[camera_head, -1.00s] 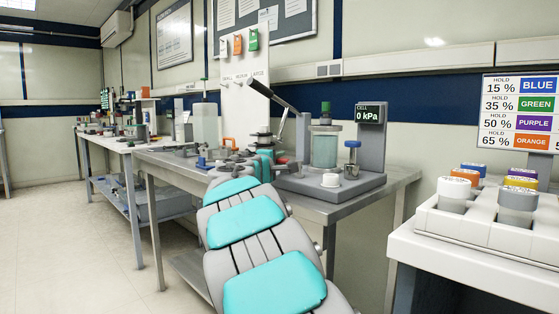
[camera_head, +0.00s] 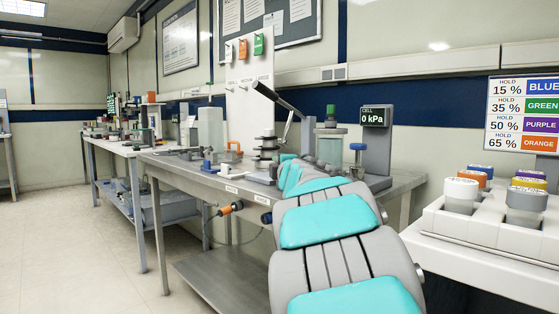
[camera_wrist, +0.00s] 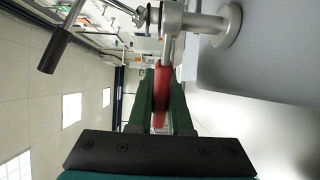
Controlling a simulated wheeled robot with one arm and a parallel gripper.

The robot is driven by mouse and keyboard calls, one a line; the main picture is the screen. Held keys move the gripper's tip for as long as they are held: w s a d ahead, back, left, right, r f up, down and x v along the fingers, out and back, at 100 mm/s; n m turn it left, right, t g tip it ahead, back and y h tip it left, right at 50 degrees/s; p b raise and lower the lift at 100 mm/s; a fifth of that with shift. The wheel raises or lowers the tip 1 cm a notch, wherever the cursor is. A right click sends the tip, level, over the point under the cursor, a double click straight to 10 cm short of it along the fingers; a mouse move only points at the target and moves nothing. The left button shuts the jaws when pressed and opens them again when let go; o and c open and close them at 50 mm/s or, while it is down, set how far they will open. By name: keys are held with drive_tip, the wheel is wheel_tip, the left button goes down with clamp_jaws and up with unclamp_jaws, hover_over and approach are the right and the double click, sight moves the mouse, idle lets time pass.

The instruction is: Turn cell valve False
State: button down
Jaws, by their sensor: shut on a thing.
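In the wrist view, my gripper (camera_wrist: 156,100) has its two green fingers shut on a red lever grip (camera_wrist: 162,90). The grip is on a metal stem that meets a grey metal valve fitting (camera_wrist: 190,20) with a round flange. In the head view my own arm hides the gripper and the red grip. The pressure cell (camera_head: 331,146), a clear vessel, stands at the bench's right end, its lower part behind my arm. The cell display (camera_head: 376,117) reads 0 kPa.
A long pump lever (camera_head: 285,101) slants over the bench; a black-gripped lever (camera_wrist: 55,50) shows in the wrist view. An orange-handled valve (camera_head: 231,208) sticks out from the bench front (camera_head: 205,176). A white rack (camera_head: 470,229) with several capped jars stands right. Open floor lies left.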

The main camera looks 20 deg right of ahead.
drive_tip(key=y+p, duration=0.1)
drive_tip(key=s+n+y+p, duration=0.1)
drive_tip(key=n+y+p, duration=0.1)
drive_tip(key=shift+s+a+r+y, duration=0.2)
drive_tip(key=shift+a+r+y, duration=0.05)
drive_tip(key=shift+y, duration=0.15)
drive_tip(key=shift+s+a+f+n+y+p, duration=0.15)
drive_tip(key=shift+s+n+y+p, duration=0.15)
drive_tip(key=shift+n+y+p, duration=0.4)
drive_tip(key=shift+s+a+f+n+y+p, duration=0.15)
drive_tip(key=shift+s+n+y+p, duration=0.15)
drive_tip(key=shift+n+y+p, duration=0.35)
drive_tip(key=shift+y, duration=0.35)
drive_tip(key=c, duration=0.8)
unclamp_jaws()
drive_tip(key=shift+c, duration=0.2)
drive_tip(key=shift+r, duration=0.1)
